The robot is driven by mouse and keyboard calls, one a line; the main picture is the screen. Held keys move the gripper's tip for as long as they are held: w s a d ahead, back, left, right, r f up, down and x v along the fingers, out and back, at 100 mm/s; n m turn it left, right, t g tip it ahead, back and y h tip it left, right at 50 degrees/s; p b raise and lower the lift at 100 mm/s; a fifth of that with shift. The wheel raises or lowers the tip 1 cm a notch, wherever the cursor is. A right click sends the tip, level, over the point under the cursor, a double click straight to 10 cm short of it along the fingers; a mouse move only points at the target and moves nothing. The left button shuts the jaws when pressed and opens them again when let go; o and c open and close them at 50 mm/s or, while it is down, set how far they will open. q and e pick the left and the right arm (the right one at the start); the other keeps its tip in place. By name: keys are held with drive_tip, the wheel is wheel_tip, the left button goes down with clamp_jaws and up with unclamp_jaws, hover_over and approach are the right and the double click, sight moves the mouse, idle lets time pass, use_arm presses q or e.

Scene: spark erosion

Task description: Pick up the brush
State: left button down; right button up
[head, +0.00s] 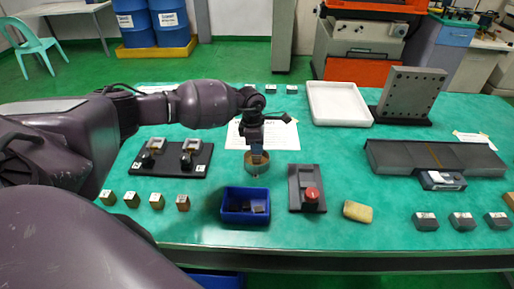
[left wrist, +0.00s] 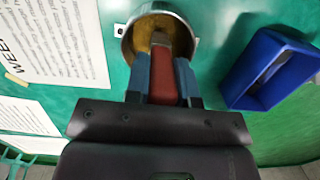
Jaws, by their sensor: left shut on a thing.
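The brush (left wrist: 163,78) has a red-brown handle and shows between the two blue fingers of my left gripper (left wrist: 163,80) in the left wrist view. The fingers are shut on the handle. The brush's far end points into a round metal cup (left wrist: 133,45) with a yellowish inside. In the head view my left gripper (head: 257,152) reaches down over the cup (head: 250,169) near the middle of the table; the brush is mostly hidden there. I cannot tell whether its tip touches the cup's bottom. My right gripper is not in view.
A blue bin (head: 245,218) with dark pieces stands in front of the cup. A black box with a red button (head: 312,194) and a yellow sponge (head: 357,211) lie to its right. A white tray (head: 338,102) stands at the back. A printed sheet (head: 283,136) lies behind the cup.

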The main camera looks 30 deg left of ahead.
use_arm(q)
wheel_tip(320, 180, up, 10)
drive_tip(key=shift+f, duration=0.1)
wheel_tip(320, 180, up, 9)
drive_tip(key=shift+r, duration=0.2)
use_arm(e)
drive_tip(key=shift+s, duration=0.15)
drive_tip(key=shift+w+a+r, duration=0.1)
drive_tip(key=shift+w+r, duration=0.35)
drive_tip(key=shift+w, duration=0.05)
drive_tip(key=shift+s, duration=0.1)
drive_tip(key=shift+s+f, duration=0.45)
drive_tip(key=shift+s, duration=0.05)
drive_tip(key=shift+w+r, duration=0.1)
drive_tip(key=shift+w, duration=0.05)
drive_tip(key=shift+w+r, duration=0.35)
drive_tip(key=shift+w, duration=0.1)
